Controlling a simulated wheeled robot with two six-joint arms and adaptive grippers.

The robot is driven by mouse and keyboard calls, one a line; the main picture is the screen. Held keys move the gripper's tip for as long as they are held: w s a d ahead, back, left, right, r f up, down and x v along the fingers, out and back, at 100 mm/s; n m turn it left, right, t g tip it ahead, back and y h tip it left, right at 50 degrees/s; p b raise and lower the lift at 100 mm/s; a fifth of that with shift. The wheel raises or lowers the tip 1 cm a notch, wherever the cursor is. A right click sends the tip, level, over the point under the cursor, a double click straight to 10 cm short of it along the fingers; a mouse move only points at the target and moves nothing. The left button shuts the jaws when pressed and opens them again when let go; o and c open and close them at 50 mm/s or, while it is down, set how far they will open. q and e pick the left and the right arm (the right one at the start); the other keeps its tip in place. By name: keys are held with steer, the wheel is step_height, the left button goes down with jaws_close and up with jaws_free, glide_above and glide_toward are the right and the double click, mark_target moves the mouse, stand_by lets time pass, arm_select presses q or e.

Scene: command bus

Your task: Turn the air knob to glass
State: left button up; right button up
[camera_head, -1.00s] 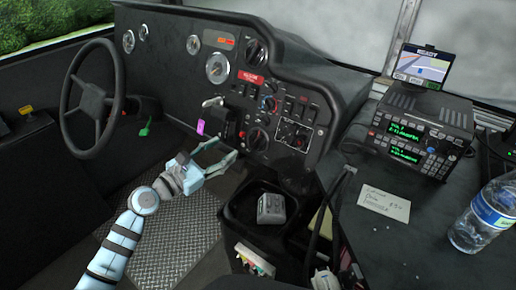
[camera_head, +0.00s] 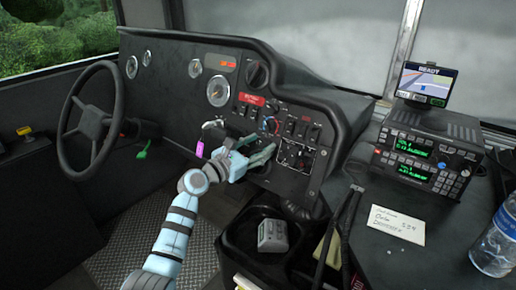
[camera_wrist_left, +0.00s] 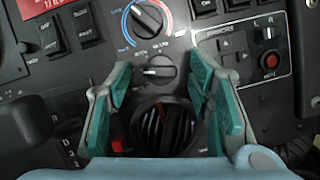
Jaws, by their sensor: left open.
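My left gripper (camera_head: 255,148) is open in front of the dashboard's control panel; it also shows in the left wrist view (camera_wrist_left: 162,68). In the wrist view a small black knob (camera_wrist_left: 158,70) with white markings sits between its two fingertips, with a gap on each side. I cannot read its labels, so I cannot tell for sure that it is the air knob. Above it is a knob with a blue-red arc (camera_wrist_left: 145,20), which also shows in the head view (camera_head: 269,125). The gripper hides the small knob in the head view. My right gripper is not in view.
A round slatted black vent (camera_wrist_left: 165,128) lies below the small knob, between the fingers. Rocker switches (camera_wrist_left: 88,28) and a mirror control (camera_wrist_left: 268,60) flank it. A cup bin (camera_head: 240,240) stands below; a radio (camera_head: 425,155) is at right.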

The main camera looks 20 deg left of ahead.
arm_select(q)
jaws_close()
